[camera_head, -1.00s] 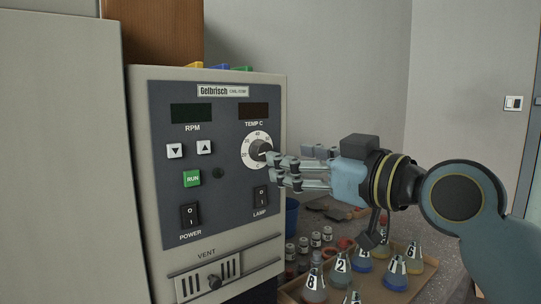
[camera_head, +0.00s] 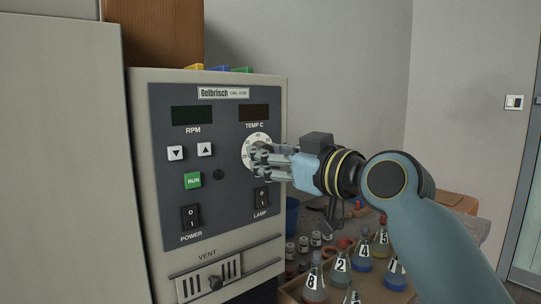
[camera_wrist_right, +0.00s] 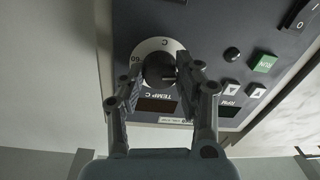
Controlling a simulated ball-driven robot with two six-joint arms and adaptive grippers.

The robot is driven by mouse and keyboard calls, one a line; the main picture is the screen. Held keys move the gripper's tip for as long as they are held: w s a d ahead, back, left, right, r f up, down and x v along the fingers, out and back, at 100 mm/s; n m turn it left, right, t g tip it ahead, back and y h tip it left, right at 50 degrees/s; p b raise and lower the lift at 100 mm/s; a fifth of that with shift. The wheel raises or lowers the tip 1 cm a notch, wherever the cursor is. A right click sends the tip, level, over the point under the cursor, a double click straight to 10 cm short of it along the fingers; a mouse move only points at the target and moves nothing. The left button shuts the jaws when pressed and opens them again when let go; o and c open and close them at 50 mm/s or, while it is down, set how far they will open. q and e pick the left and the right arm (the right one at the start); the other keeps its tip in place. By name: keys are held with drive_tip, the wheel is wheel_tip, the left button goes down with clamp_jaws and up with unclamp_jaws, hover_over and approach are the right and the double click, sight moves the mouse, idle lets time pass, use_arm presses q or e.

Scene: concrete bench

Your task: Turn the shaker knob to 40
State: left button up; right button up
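The shaker knob is a round black knob (camera_wrist_right: 159,70) on a white TEMP C dial (camera_head: 251,139), on the grey front panel of the shaker (camera_head: 228,218). In the head view my right gripper (camera_head: 260,157) is at the dial and its fingers hide most of the knob. In the right wrist view my right gripper (camera_wrist_right: 159,68) is open, with one finger on each side of the knob. The right finger is close to it; I cannot tell whether it touches. The knob's pointer setting is not readable. My left gripper is not in view.
Below the dial are the LAMP switch (camera_head: 261,197) and, to its left, the POWER switch (camera_head: 190,216). A green RUN button (camera_head: 192,181) is left of the dial. A tray (camera_head: 291,296) with several numbered flasks stands at lower right, beneath my right arm.

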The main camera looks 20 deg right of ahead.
drive_tip(key=c, duration=0.4)
drive_tip(key=shift+o, duration=0.2)
drive_tip(key=m+p, duration=0.5)
drive_tip(key=m, duration=0.5)
drive_tip(key=m+p, duration=0.6)
drive_tip(key=m, duration=0.4)
drive_tip(key=shift+a+t+h, duration=0.1)
drive_tip(key=shift+t+h, duration=0.2)
drive_tip(key=shift+t, duration=0.1)
drive_tip(key=shift+m+p, duration=0.3)
drive_tip(key=shift+m, duration=0.1)
drive_tip(key=o, duration=1.1)
